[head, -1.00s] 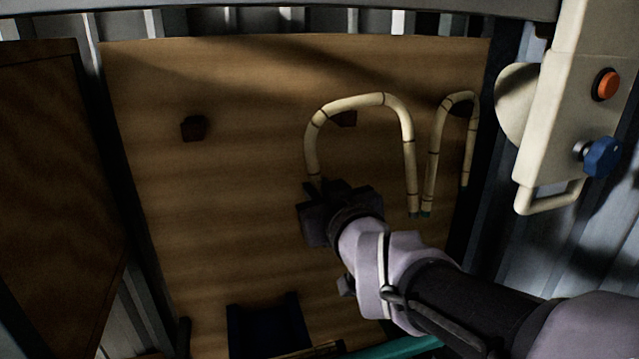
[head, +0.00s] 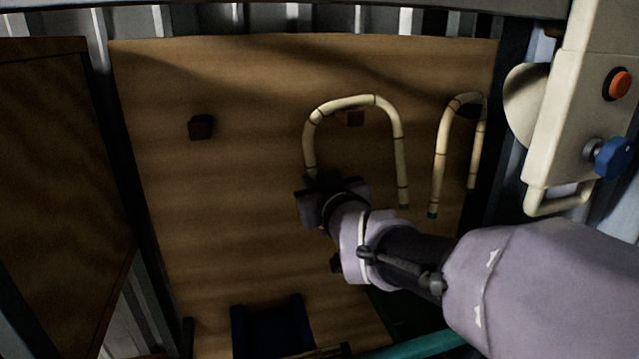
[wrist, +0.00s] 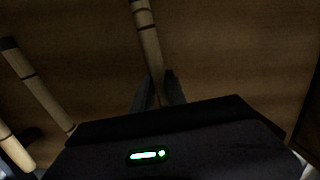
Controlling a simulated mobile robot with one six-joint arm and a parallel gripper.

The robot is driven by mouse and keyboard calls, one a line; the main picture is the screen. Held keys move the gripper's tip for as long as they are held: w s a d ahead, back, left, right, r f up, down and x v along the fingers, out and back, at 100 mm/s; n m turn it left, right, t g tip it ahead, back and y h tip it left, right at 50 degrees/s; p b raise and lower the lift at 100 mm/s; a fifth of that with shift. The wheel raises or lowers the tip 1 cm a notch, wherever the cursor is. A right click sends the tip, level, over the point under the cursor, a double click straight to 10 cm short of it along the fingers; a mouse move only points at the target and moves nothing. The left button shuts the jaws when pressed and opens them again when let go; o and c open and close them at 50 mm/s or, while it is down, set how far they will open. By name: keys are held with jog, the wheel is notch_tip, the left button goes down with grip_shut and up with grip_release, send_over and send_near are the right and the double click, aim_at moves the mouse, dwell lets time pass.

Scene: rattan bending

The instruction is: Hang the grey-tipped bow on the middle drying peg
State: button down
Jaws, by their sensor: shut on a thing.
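The pale rattan bow (head: 398,150), an upside-down U with dark bands and a dark grey tip on its free right leg, stands arch up in front of the board. My gripper (head: 318,182) is shut on its left leg near the lower end. In the wrist view the leg (wrist: 148,45) runs between the fingers (wrist: 159,92). The brown middle drying peg (head: 353,118) shows just under the arch's top, inside the U. I cannot tell whether the bow touches the peg or is in front of it.
A second bow (head: 440,160) with a teal tip hangs on the right peg (head: 466,110). The left peg (head: 200,127) is bare on the wooden board (head: 230,210). A pale machine with an orange button (head: 619,84) and blue knob stands at the right. A dark blue block (head: 272,325) is below.

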dwell(0.3)
jog(key=c, duration=1.3)
grip_release()
jog(key=shift+o, duration=0.2)
jog(key=b+v, duration=0.1)
jog(key=v, duration=1.6)
jog(key=shift+s, duration=0.15)
